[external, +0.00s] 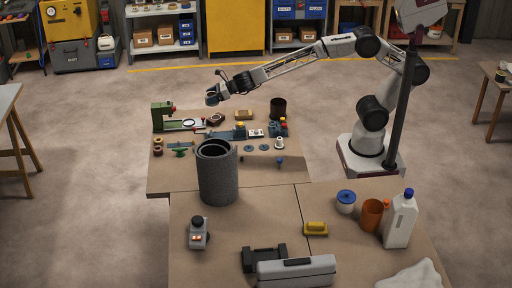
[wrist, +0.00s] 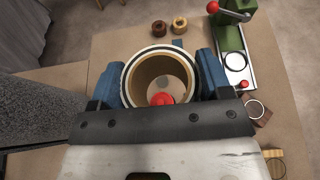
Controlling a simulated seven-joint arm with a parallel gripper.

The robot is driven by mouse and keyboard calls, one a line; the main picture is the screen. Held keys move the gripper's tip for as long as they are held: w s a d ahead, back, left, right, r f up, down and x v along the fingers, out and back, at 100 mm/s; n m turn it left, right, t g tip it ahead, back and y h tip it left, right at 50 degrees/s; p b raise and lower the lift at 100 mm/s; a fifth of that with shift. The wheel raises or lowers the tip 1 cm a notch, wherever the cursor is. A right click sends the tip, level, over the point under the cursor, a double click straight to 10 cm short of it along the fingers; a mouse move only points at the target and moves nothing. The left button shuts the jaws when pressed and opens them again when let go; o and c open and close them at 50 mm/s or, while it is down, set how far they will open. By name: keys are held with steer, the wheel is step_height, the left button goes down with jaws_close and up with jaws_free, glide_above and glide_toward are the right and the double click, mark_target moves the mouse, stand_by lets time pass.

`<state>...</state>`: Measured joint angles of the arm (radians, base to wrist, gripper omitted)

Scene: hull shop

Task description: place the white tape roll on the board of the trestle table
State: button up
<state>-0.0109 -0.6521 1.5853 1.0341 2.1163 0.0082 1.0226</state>
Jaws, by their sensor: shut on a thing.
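My gripper (wrist: 160,80) is shut on a ring-shaped roll, which looks like the white tape roll (wrist: 131,90). Its rim is white with a dark line inside, and its core is tan. The blue jaws press it from both sides. In the external view my gripper (external: 213,96) holds it in the air above the far part of the workbench. A red knob shows through its hole in the wrist view. Trestle-legged tables stand at the left edge (external: 8,98) and right edge (external: 497,72) of the external view, both cut off; I cannot tell which is meant.
The workbench (external: 170,180) holds a green tool (external: 162,112), a blue-grey vise-like tool (external: 225,134), a tall grey cylinder (external: 218,180), a dark can (external: 278,108) and small rolls (external: 157,146). A white bottle (external: 400,222) stands nearer. Open floor (external: 85,130) lies left of the bench.

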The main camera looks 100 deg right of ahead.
steer(key=shift+d+f, duration=0.25)
steer(key=shift+d, duration=0.35)
steer(key=shift+d+f, duration=0.1)
steer(key=shift+d, duration=0.1)
steer(key=s+d+f+n+g+y, duration=0.4)
steer(key=s+d+f+n+y, duration=0.45)
steer(key=f+y, duration=0.2)
steer(key=s+d+f+n+g+y, duration=0.1)
steer(key=s+d+f+n+g, duration=0.1)
steer(key=s, duration=0.6)
steer(key=s+d+f+n+g+y, duration=0.1)
steer(key=s+d+f+n+g, duration=0.2)
steer(key=s+n+g, duration=0.3)
steer(key=s+d, duration=0.1)
steer(key=s, duration=0.2)
steer(key=shift+d+f+y, duration=0.15)
steer(key=shift+d+y, duration=0.2)
steer(key=shift+d, duration=0.05)
steer(key=shift+f, duration=0.1)
steer(key=shift+w+f, duration=0.1)
steer(key=shift+f, duration=2.9)
